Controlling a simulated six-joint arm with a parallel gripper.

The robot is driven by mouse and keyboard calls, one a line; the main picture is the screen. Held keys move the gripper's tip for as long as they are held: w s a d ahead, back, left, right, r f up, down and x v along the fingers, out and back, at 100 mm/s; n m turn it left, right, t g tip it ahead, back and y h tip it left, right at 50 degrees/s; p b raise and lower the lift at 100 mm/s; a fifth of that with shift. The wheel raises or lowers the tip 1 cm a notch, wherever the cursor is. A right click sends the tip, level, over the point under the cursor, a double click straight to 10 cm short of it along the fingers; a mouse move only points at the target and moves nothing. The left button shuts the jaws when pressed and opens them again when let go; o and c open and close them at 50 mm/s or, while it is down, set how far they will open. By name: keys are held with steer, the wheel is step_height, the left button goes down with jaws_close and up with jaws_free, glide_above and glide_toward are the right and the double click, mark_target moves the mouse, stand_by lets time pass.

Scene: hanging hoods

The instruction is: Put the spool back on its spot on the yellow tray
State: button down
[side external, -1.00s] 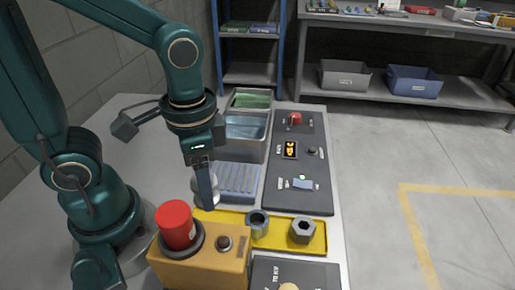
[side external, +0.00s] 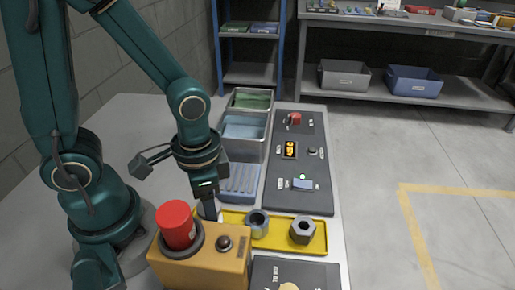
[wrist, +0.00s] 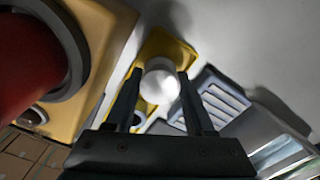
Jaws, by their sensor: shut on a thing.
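The white, round-topped spool (wrist: 161,86) is between my gripper's fingers in the wrist view, seen nearly end-on. My gripper (side external: 209,208) is shut on it and points down at the left end of the yellow tray (side external: 279,236). In the side view the spool is hidden behind the fingers and the orange box. In the wrist view the tray (wrist: 162,45) shows behind and around the spool. Whether the spool touches the tray cannot be told. A grey ring-shaped part (side external: 257,223) and a dark hex nut (side external: 302,230) stand on the tray.
An orange box (side external: 205,268) with a red button (side external: 176,224) stands close in front of my gripper. A blue ridged tray (side external: 240,182) lies just behind the yellow one, with metal bins (side external: 243,132) beyond. A dark panel (side external: 300,190) is to the right.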

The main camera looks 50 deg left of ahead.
steer(key=shift+c, duration=0.9)
jaws_free()
steer(key=shift+r, duration=2.55)
step_height(320, 180, up, 8)
steer(key=a+n+t, duration=0.2)
steer(key=n+t, duration=0.1)
steer(key=t, duration=0.2)
steer(key=shift+w+a+n+t, duration=0.25)
steer(key=shift+w+n+t, duration=0.05)
steer(key=shift+w, duration=0.1)
